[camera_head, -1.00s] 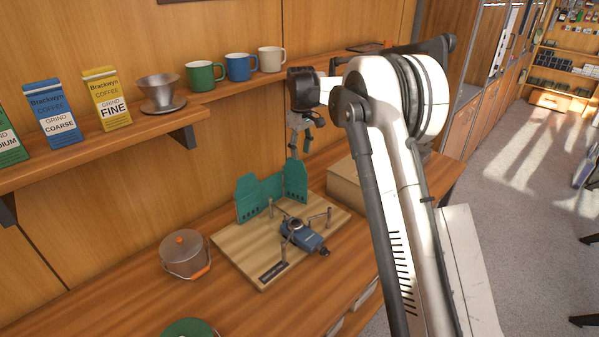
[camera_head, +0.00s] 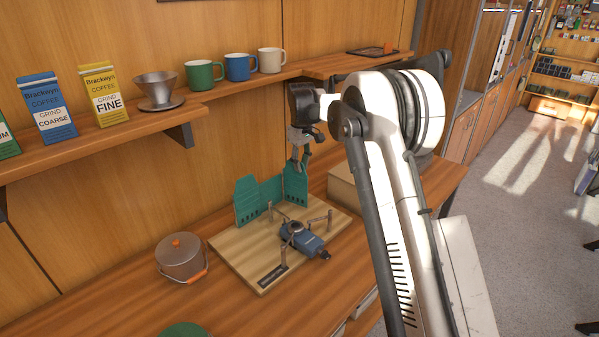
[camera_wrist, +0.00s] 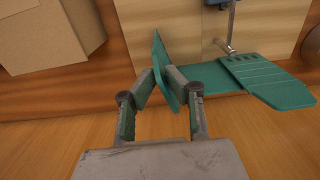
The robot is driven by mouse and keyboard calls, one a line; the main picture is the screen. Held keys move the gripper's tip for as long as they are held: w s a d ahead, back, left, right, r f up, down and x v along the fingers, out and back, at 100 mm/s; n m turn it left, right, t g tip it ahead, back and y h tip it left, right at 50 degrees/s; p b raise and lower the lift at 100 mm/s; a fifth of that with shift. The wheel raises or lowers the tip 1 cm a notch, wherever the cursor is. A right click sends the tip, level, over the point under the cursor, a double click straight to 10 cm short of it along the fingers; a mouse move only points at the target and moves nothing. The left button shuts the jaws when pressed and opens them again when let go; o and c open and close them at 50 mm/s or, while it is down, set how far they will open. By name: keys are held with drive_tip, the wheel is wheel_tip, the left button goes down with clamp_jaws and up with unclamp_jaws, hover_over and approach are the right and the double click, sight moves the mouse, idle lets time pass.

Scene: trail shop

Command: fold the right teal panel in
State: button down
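A teal stand with two upright side panels is at the back of a wooden board (camera_head: 240,258). The right teal panel (camera_head: 296,187) stands upright; in the wrist view (camera_wrist: 167,72) it shows nearly edge-on. The left teal panel (camera_head: 247,198) is upright and the teal back piece (camera_head: 271,190) joins them. My gripper (camera_head: 300,166) points down at the top of the right panel. In the wrist view its fingertips (camera_wrist: 160,74) are close together, one on each side of the panel. I cannot tell whether both touch it.
A blue device (camera_head: 304,241) sits on the board among metal posts (camera_head: 331,216). A cardboard box (camera_head: 344,187) stands right of the board, a lidded pot (camera_head: 181,257) to its left. The shelf (camera_head: 220,92) with mugs is above, close to my wrist.

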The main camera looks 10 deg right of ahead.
drive_tip(key=shift+s+a+b, duration=0.35)
drive_tip(key=shift+s+a, duration=0.45)
drive_tip(key=shift+a, duration=0.05)
drive_tip(key=shift+s+a+b, duration=0.15)
drive_tip(key=shift+s+a, duration=0.1)
drive_tip(key=shift+a, duration=0.3)
drive_tip(key=shift+s+a+b, duration=0.15)
drive_tip(key=shift+s+a, duration=0.1)
drive_tip(key=shift+a, duration=0.25)
drive_tip(key=shift+s+a, duration=0.15)
drive_tip(key=shift+a, duration=0.95)
